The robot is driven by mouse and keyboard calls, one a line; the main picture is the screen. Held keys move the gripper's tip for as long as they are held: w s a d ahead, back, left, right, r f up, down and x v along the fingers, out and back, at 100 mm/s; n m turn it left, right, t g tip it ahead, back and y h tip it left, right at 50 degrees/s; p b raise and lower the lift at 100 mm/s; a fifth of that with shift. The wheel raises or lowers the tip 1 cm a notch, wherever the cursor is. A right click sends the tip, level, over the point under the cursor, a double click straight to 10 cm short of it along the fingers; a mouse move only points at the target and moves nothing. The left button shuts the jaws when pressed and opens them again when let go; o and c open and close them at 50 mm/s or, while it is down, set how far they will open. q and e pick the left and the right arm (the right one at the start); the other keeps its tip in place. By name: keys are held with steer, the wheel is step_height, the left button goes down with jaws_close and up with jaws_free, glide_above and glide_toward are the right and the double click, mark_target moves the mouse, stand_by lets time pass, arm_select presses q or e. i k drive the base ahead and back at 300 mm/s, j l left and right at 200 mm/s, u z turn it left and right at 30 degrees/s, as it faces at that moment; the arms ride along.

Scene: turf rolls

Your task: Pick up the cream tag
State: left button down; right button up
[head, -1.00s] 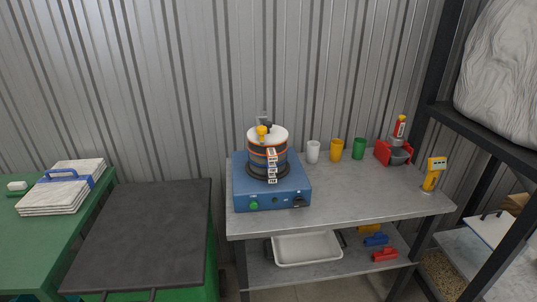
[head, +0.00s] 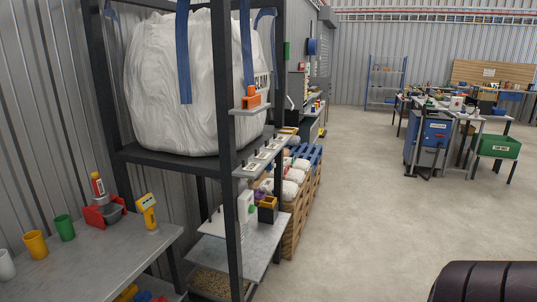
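I cannot make out a cream tag for certain. Several small pale pieces with dark marks (head: 262,154) lie on a narrow shelf fixed to the dark rack's front, too small to tell apart. More pale cards (head: 262,80) stand behind an orange thing (head: 251,96) on a small ledge above. Neither of my grippers is in view.
The dark rack (head: 228,150) holds a big white bulk bag (head: 175,85). A grey bench (head: 95,265) with cups and a yellow handheld device (head: 147,211) is at left. Pallets with sacks (head: 297,190) stand behind the rack. Open concrete floor (head: 385,215) lies to the right.

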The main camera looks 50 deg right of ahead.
mark_target(263, 156)
steer(key=i+l+z, duration=0.15)
steer(key=l, duration=0.45)
steer(key=i+l+z, duration=0.2)
steer(key=l, duration=0.35)
steer(key=i+l+z, duration=0.15)
steer(key=i+l, duration=0.15)
steer(key=l, duration=0.25)
steer(key=i+l+z, duration=0.2)
steer(key=l, duration=0.3)
steer(key=i+l+z, duration=0.15)
steer(key=i+l, duration=0.25)
steer(key=k+j, duration=0.15)
steer(key=k, duration=0.2)
steer(key=k+j, duration=0.15)
steer(key=k, duration=0.25)
steer(key=k+j, duration=0.15)
steer(key=k, duration=0.2)
